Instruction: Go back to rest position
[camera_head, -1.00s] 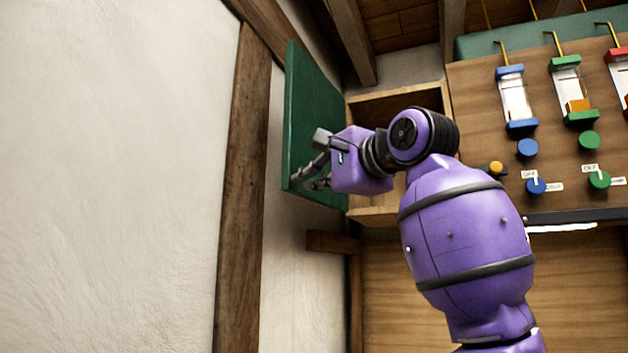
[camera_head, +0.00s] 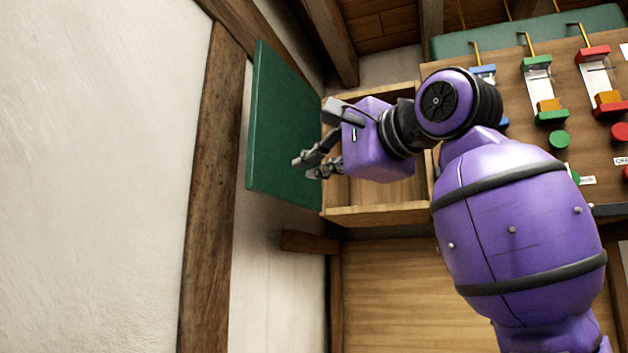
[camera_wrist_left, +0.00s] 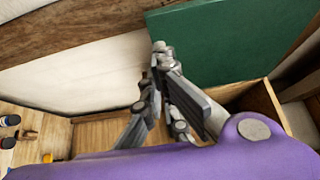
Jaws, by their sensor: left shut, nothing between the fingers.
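My left gripper (camera_head: 314,168) is shut and empty, in front of the open wooden cabinet (camera_head: 375,214), near its green door (camera_head: 285,130). The door stands swung out to the left. In the left wrist view, the closed fingers (camera_wrist_left: 158,55) point toward the same green door (camera_wrist_left: 235,40), and the cabinet's wooden side (camera_wrist_left: 262,105) shows at the right. I cannot tell whether the fingertips touch the door. My purple left arm hides part of the cabinet and part of the panel. My right gripper is not in view.
A wooden panel (camera_head: 510,70) with coloured gauges and knobs is right of the cabinet, partly behind my arm. A timber post (camera_head: 210,190) and white wall (camera_head: 90,180) stand at the left. A short wooden beam (camera_head: 304,242) juts below the cabinet.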

